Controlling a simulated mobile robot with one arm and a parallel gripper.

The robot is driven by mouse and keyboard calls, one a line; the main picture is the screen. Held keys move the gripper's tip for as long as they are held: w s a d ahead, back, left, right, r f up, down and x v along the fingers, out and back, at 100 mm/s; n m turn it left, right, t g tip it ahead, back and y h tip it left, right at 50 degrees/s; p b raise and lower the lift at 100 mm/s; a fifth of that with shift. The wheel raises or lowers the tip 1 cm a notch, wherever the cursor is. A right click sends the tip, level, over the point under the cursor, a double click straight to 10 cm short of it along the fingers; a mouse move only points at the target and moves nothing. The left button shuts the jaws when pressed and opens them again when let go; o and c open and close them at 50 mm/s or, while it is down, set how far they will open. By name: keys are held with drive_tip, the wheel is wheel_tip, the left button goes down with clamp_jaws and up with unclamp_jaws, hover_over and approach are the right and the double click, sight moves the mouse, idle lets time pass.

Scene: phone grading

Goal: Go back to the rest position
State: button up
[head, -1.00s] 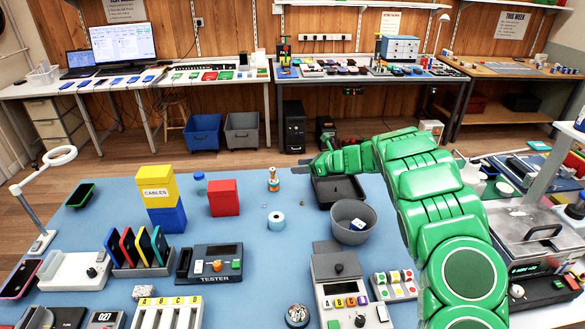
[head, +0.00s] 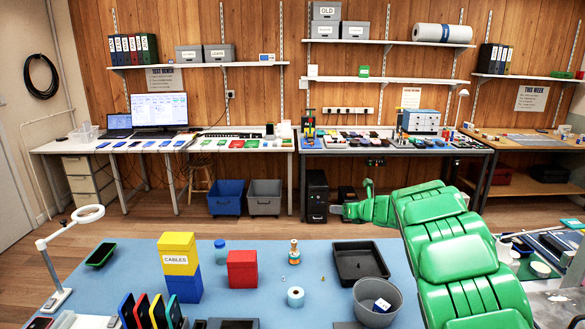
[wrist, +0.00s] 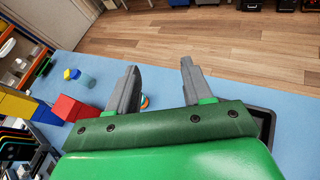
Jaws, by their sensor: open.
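My green arm reaches up the right side of the head view and bends left beyond the far edge of the blue table (head: 215,301). My gripper (head: 339,210) is at its end, above and beyond the black tray (head: 376,284). In the wrist view the two grey fingers of my gripper (wrist: 158,82) stand wide apart with nothing between them. They point toward the table's far edge and the wooden floor. The tray's dark rim shows partly behind my gripper at the right.
A grey bin (head: 365,309) with a dark item inside stands in front of the tray. A yellow CABLES box (head: 178,243) sits on a blue one, beside a red box (head: 242,270). A magnifier lamp (head: 87,215) stands left. Open floor separates this table from the back benches.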

drive_tip(key=s+d+r+m+t+h, duration=0.25)
drive_tip(key=d+r+m+h, duration=0.6)
drive_tip(key=r+m, duration=0.5)
drive_tip(key=s+d+r+m+g+h, duration=0.1)
drive_tip(key=s+d+r+m+h, duration=0.15)
drive_tip(key=s+m, duration=0.4)
drive_tip(key=s+d+r+m+g+h, duration=0.1)
drive_tip(key=s+d+r+m+g, duration=0.15)
drive_tip(key=s+m, duration=0.35)
drive_tip(key=s+a+f+m+g+y, duration=0.1)
drive_tip(key=s+a+f+m+g, duration=0.3)
drive_tip(key=s, duration=1.4)
drive_tip(key=s+a+f+m+g+y, duration=0.2)
drive_tip(key=s+a+f+m+g, duration=0.2)
drive_tip(key=s, duration=1.4)
drive_tip(key=s+a+f+m+g+y, duration=0.1)
drive_tip(key=s+a+f+m+g, duration=0.2)
drive_tip(key=s, duration=1.5)
drive_tip(key=a+f+m, duration=0.1)
drive_tip(key=a+m, duration=0.2)
drive_tip(key=a, duration=0.3)
drive_tip(key=shift+f+g+y, duration=0.3)
drive_tip(key=shift+f+g, duration=0.1)
